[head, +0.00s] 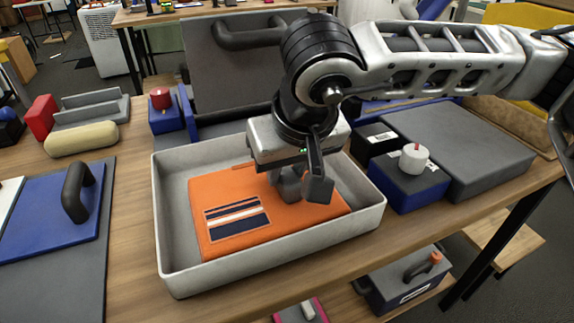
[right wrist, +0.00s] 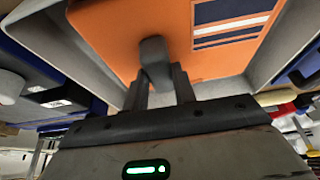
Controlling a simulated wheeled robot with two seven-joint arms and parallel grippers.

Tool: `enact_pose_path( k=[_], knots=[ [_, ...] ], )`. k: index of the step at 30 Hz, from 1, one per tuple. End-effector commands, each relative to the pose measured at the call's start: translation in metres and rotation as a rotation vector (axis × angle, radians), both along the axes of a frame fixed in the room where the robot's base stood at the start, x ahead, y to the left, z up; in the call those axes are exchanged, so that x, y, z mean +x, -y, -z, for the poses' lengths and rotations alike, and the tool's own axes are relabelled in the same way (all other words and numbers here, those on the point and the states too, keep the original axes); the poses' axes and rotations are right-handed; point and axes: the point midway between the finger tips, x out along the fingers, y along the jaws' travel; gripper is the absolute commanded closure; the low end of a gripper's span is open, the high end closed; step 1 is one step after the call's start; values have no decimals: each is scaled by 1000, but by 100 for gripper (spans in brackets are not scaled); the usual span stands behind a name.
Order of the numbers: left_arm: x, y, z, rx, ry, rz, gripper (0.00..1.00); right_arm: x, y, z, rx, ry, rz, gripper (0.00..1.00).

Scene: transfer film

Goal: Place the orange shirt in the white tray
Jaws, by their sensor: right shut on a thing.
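The orange shirt (head: 232,200) is a flat folded piece with dark blue and white stripes. It lies inside the white tray (head: 270,258) in the head view, within the tray's walls. The shirt fills much of the right wrist view (right wrist: 120,30), with part of the tray wall (right wrist: 274,50) beside it. My right gripper (head: 303,190) is over the shirt's right part, pointing down. My left gripper is not in view.
A blue box (head: 405,185) with a white knob stands right of the tray, near a large grey slab (head: 455,145). A blue panel with a black handle (head: 55,215) lies left. A beige rounded block (head: 80,139) and red block (head: 42,119) sit behind it.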

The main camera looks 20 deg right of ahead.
Motion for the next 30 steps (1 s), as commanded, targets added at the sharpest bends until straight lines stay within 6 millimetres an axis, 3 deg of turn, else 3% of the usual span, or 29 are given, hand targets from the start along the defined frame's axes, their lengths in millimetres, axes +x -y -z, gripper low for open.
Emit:
enact_pose_path(
  k=[10,11,13,23,26,30],
  knots=[
    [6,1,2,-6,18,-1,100,0,0,6,1,2,1,100],
    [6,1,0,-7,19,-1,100,0,0,5,1,1,1,71],
    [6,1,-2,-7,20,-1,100,0,0,4,0,1,1,52],
    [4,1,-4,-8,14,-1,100,0,0,1,0,1,0,52],
    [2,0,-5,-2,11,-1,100,-1,0,-5,1,3,0,52],
    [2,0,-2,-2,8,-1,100,-11,0,-29,1,6,0,52]
  ],
)
